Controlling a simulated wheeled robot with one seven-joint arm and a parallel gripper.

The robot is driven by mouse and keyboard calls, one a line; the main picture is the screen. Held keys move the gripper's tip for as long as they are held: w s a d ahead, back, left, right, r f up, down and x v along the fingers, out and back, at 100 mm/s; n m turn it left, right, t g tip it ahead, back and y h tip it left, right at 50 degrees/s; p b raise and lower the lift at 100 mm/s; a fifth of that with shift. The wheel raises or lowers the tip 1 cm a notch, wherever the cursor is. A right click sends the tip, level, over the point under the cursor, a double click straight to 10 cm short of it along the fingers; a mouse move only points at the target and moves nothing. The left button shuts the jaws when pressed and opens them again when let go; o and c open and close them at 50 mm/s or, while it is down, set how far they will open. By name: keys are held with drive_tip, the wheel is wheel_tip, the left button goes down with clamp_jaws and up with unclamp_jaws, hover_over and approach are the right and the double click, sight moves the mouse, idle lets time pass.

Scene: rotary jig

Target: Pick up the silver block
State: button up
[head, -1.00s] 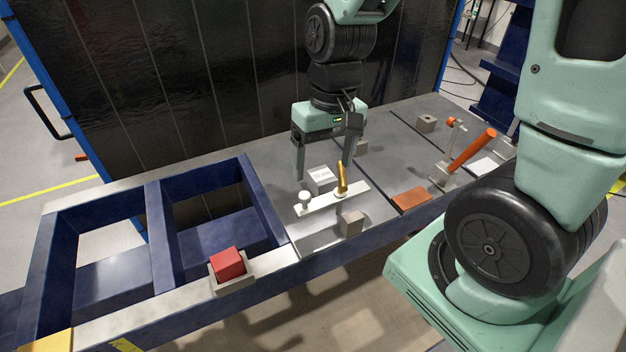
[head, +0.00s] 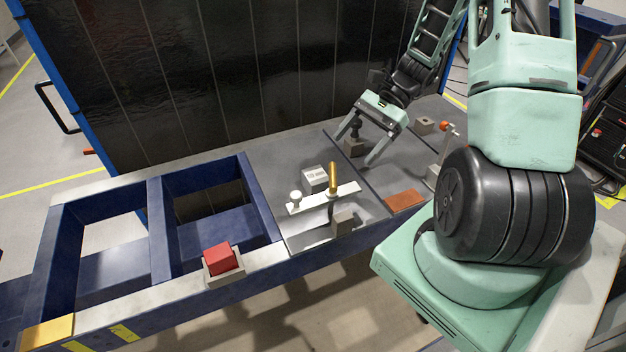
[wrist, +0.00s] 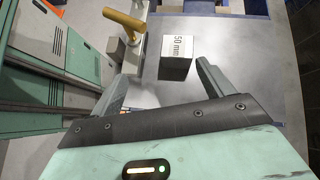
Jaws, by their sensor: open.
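The silver block (head: 314,179) is a pale grey cube that sits on the grey table top, just behind the white bar. In the wrist view the block (wrist: 176,57) shows a "50 mm" label and lies beyond my fingertips, nearer the right finger. My gripper (head: 352,151) is open, tilted, and to the right of the block and apart from it in the head view. Nothing is held between the fingers (wrist: 163,72) in the wrist view.
A white bar (head: 312,202) with a white knob and an upright brass pin (head: 333,178) stands in front of the block. Brown-grey blocks (head: 343,222) sit nearby. A red block (head: 219,258) rests in a holder at the left. An orange plate (head: 404,200) lies at the right.

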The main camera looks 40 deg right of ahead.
sight(306, 184)
drive_tip(key=d+m+t+y, duration=0.1)
drive_tip(key=d+m+t, duration=0.2)
drive_tip(key=d, duration=0.1)
drive_tip(key=p+x, duration=0.6)
drive_tip(key=x, duration=1)
drive_tip(key=shift+s+a+f, duration=0.1)
drive_tip(key=shift+a, duration=0.2)
drive_tip(key=shift+a+f, duration=0.35)
drive_tip(key=shift+a, duration=0.05)
drive_tip(key=c, duration=1.3)
